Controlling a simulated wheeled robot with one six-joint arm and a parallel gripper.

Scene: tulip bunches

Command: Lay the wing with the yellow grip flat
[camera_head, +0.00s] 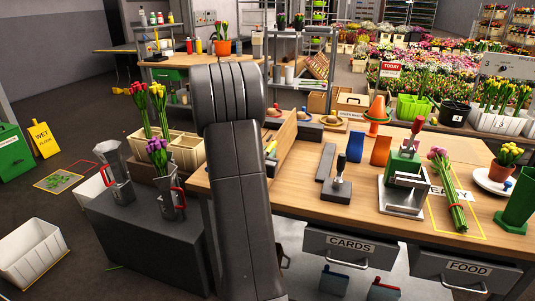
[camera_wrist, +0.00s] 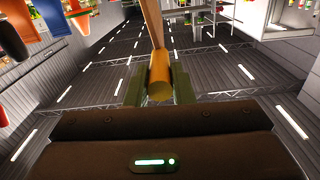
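The wing is a wooden panel (camera_head: 285,143) standing raised and tilted at the left end of the workbench in the head view. A small yellow part, probably its yellow grip (camera_head: 270,149), shows beside my grey arm, which hides much of this area. In the wrist view the yellow grip (camera_wrist: 160,72) is a short cylinder between the two green fingers of my gripper (camera_wrist: 159,92). The fingers touch or nearly touch it on both sides. The wing's wooden edge (camera_wrist: 153,22) runs away behind the grip.
The workbench top (camera_head: 310,155) holds a stamp (camera_head: 338,188), a metal press (camera_head: 404,190) and a tulip bunch (camera_head: 448,190) on the right. Left of my arm, a dark block (camera_head: 150,240) bears metal jugs (camera_head: 116,172). A white crate (camera_head: 33,252) stands on the floor.

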